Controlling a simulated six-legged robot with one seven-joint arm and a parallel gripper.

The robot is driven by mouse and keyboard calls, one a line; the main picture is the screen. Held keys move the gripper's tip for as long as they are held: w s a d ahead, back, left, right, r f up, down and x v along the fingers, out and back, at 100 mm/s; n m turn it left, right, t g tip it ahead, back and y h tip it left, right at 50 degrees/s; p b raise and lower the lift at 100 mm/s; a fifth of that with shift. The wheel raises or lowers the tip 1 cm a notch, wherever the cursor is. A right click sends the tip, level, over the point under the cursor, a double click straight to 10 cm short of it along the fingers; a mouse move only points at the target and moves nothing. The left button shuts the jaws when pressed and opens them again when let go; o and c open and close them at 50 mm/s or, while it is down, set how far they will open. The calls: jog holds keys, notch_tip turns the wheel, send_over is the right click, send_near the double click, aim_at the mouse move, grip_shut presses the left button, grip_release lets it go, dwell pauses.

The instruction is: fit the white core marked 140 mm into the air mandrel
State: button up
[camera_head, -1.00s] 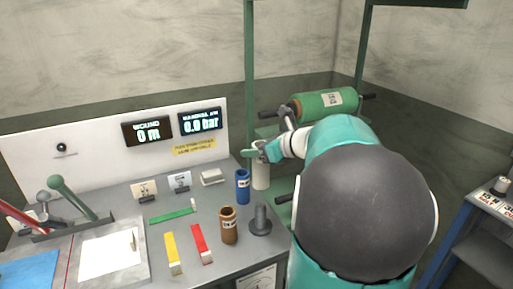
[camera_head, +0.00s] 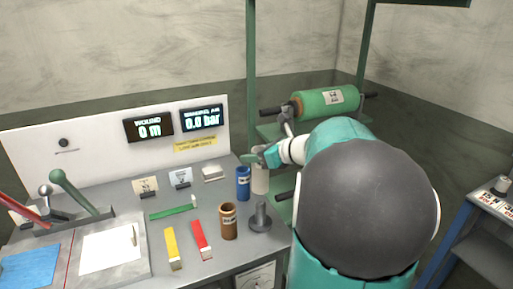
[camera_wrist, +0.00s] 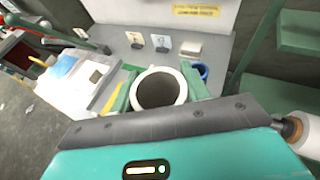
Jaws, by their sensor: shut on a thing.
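My gripper (camera_head: 262,156) is shut on the white core (camera_head: 260,179), an upright white tube at the right back edge of the grey bench. In the wrist view the core (camera_wrist: 183,88) shows its open round mouth between the two green fingers; its lower part is hidden. Its 140 mm mark is not readable. A dark shaft end (camera_head: 284,196) pokes out of the green frame, right of and below the core. A grey flanged post (camera_head: 261,217) stands on the bench in front of the core. I cannot tell which of these is the air mandrel.
A blue core (camera_head: 243,184) stands close left of the white one, a brown core (camera_head: 228,222) nearer. A green film roll (camera_head: 325,102) hangs on the frame behind my arm. Yellow (camera_head: 172,248) and red (camera_head: 202,240) bars lie on the bench. The display reads 0.0 bar.

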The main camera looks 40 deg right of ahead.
aim_at(256, 191)
notch_tip(256, 191, down, 3)
jog(key=shift+d+f, duration=0.1)
jog(key=shift+f, duration=5.45)
dwell(1.3)
jog(key=o, duration=1.3)
jog(key=v, duration=1.3)
jog(key=shift+s+r, duration=0.2)
jog(key=shift+s, duration=0.15)
